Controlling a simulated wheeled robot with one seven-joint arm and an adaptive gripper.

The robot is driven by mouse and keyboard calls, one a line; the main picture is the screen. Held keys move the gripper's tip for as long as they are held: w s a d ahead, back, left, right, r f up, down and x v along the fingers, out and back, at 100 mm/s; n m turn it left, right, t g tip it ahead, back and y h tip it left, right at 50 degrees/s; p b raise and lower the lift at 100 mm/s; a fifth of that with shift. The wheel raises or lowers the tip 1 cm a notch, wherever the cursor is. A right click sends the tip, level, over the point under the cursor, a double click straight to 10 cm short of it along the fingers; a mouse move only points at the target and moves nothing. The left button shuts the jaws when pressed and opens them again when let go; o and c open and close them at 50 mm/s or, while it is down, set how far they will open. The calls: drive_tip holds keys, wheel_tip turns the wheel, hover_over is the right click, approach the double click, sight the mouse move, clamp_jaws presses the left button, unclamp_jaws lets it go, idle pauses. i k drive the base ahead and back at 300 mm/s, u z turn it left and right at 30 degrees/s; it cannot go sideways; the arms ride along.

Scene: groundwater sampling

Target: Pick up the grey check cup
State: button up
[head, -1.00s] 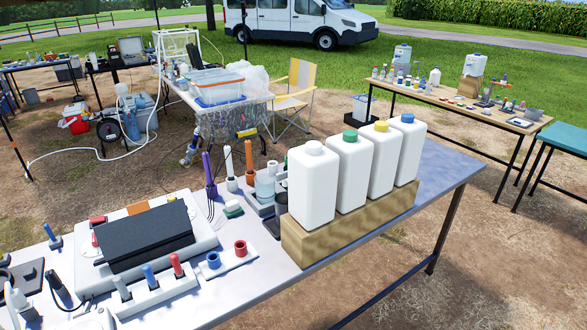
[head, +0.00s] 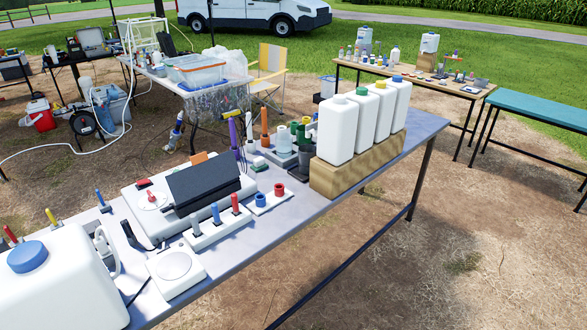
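A dark grey cup-like vessel (head: 304,160) stands on the near table beside the left end of the wooden block, partly hidden by the white bottles. It may be the grey check cup, but it is too small to be sure. A holder with one blue and one red ring-shaped cup (head: 279,190) lies to its lower left. My gripper is not in view.
The near metal table (head: 300,215) holds a wooden block (head: 335,180) with tall white bottles, a grey-lidded instrument (head: 203,186), a round-topped white device (head: 174,264) and a large blue-capped jug (head: 60,285). Open dirt lies in front, right of the table.

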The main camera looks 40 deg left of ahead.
sight(307, 160)
drive_tip(key=u, duration=1.3)
